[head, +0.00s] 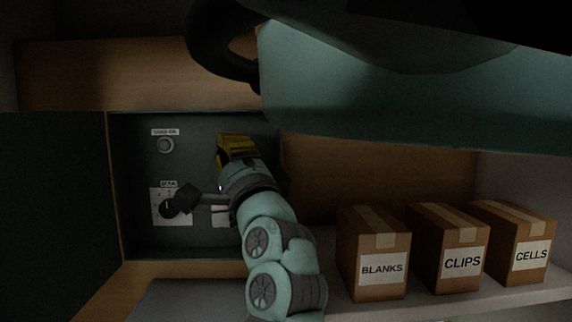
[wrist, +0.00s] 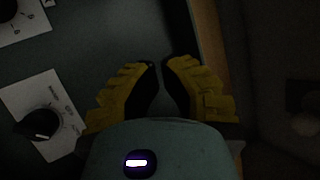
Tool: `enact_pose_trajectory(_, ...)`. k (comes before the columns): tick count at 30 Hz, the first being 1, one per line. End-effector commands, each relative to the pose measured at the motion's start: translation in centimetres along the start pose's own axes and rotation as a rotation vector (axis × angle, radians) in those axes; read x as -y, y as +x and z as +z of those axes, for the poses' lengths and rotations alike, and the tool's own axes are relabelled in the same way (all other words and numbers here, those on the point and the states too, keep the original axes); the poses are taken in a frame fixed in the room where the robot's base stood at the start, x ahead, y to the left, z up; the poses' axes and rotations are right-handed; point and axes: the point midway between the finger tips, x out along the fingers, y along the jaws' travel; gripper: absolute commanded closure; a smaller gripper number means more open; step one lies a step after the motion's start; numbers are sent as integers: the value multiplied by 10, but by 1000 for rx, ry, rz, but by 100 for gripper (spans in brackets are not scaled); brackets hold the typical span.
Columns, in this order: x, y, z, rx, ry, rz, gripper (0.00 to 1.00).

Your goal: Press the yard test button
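An open wall cabinet (head: 200,123) has a dark back panel. A small round grey control (head: 165,145) sits at its upper left under a white label (head: 165,131) too blurred to read surely; I cannot confirm it is the yard test button. My gripper (head: 237,147), with yellow fingers, is to the right of it, in front of the panel. In the wrist view my gripper (wrist: 161,66) has its fingertips close together with nothing between them. They point toward the panel's edge region. What lies behind my gripper and arm is hidden.
A black knob (wrist: 38,124) on a white dial plate is left of my fingers; another knob (wrist: 8,10) is at the top left. The open cabinet door (head: 55,200) is at left. Boxes marked BLANKS (head: 377,262), CLIPS (head: 455,252) and CELLS (head: 520,245) stand on a shelf at right.

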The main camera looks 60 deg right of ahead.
Motion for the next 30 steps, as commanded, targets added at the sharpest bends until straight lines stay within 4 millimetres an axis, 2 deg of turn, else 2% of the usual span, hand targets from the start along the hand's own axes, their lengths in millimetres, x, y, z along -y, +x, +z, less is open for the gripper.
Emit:
enact_pose_trajectory(11, -2, 4, -1, 0, 1, 1, 100)
enact_pose_trajectory(12, -2, 4, -1, 0, 1, 0, 94)
enact_pose_trajectory(14, -2, 4, -1, 0, 1, 1, 100)
enact_pose_trajectory(30, -2, 4, -1, 0, 1, 1, 100)
